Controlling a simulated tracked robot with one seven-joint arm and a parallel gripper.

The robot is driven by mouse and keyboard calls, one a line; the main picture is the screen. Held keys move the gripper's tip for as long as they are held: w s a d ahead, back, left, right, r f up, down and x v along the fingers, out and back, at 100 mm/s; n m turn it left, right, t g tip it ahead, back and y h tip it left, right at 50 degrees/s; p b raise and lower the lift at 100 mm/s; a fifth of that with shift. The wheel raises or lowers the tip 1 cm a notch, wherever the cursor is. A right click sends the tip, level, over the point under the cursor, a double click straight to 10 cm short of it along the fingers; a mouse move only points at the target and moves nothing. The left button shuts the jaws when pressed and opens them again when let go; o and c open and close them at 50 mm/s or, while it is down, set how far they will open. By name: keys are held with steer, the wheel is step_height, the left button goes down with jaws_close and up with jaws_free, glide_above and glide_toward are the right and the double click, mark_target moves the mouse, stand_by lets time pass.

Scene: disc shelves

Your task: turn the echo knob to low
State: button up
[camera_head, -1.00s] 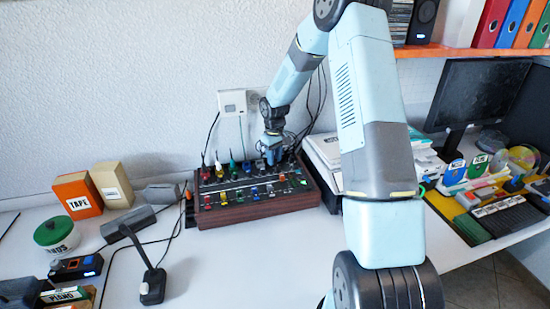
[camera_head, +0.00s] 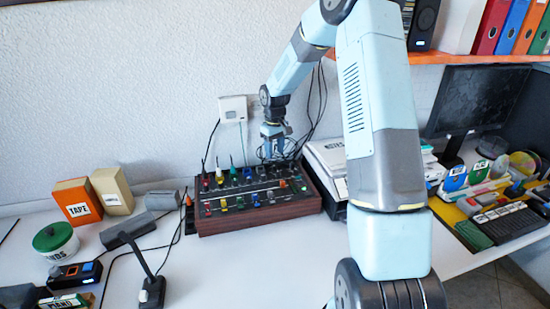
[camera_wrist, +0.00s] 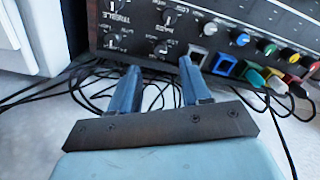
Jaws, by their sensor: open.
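The mixer (camera_head: 258,212) is a dark panel with wooden sides and rows of coloured knobs, standing against the wall. In the wrist view its panel (camera_wrist: 285,18) fills the top. I cannot read an echo label, so I cannot tell which knob is echo. My gripper (camera_head: 274,155) is above the mixer's back edge, pointing down. In the wrist view my gripper (camera_wrist: 158,64) is open and empty, fingers apart over cables beside the panel edge.
Black cables (camera_wrist: 70,88) run behind the mixer. A white device (camera_head: 328,158) stands right of it. A desk microphone (camera_head: 150,280), an orange TAPE box (camera_head: 78,198) and a green-lidded pot (camera_head: 55,240) are at the left. The table in front of the mixer is clear.

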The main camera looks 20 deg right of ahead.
mark_target(275, 166)
steer(key=shift+r, duration=0.75)
steer(key=shift+r, duration=0.1)
step_height(275, 166, up, 6)
steer(key=m, duration=0.4)
steer(key=shift+m, duration=0.3)
step_height(275, 166, down, 14)
steer(key=shift+f, duration=0.1)
steer(key=shift+c, duration=0.3)
jaws_close()
